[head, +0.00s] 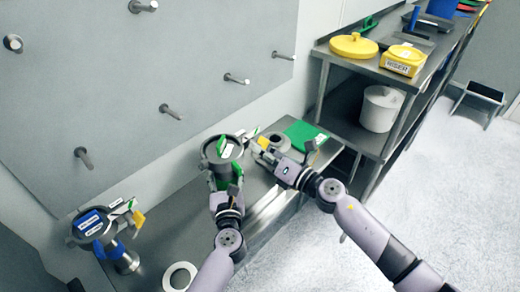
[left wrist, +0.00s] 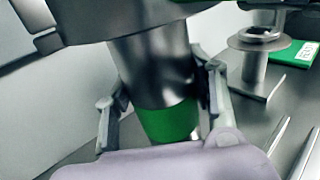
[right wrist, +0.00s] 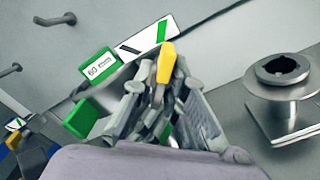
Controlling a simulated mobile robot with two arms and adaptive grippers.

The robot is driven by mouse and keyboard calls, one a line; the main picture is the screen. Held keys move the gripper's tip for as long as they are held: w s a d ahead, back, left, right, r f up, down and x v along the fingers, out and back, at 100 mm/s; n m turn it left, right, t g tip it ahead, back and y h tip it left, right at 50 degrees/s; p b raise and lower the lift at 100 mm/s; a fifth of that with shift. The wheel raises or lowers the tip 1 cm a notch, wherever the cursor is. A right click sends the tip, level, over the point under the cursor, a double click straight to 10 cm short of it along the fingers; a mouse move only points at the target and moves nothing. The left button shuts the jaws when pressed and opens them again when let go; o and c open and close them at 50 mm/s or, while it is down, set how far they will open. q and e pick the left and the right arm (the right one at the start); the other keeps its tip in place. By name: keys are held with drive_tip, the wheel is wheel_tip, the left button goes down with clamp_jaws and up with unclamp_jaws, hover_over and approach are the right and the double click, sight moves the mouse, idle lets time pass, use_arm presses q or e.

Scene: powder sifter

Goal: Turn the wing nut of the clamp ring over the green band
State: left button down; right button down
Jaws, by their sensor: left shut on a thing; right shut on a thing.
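A grey metal sifter unit (head: 221,150) stands over the bench in the head view, with a green label on top. Its steel tube (left wrist: 155,65) and green band (left wrist: 170,122) fill the middle of the left wrist view. My left gripper (head: 226,190) has a finger on each side of the tube near the band, shut on it. My right gripper (head: 268,154) is at the unit's right side, shut on the yellow wing nut (right wrist: 165,62), which shows between its fingertips in the right wrist view. The clamp ring itself is mostly hidden by the fingers.
A similar unit with blue labels (head: 92,222) stands at the left. Pegs stick out of the wall panel (head: 150,60). A shelf (head: 375,75) stands at right.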

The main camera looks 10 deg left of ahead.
drive_tip(key=c, duration=1.7)
unclamp_jaws()
drive_tip(key=v, duration=1.2)
drive_tip(key=shift+d, duration=0.1)
use_arm(q)
drive_tip(key=c, duration=0.6)
unclamp_jaws()
